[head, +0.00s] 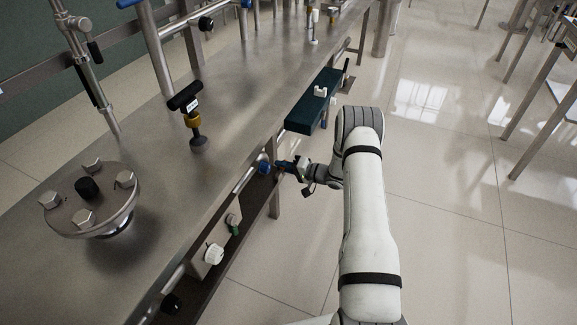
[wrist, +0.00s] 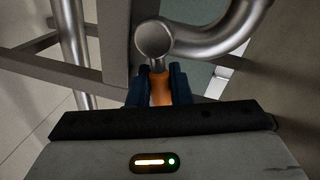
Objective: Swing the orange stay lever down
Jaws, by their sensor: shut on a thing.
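The orange stay lever (wrist: 160,88) shows in the wrist view between the two dark blue fingers of my gripper (wrist: 160,88). The fingers are shut on it from both sides, and only a short orange stretch is visible. Its upper end meets a round steel boss (wrist: 155,40) just above the fingertips. The lever cannot be made out there.
A curved steel pipe (wrist: 235,30) runs close to the right of the boss. The steel bench top (head: 240,95) is above and left of my gripper. A dark green box (head: 315,105) juts from the bench edge nearby. Open tiled floor (head: 450,200) lies to the right.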

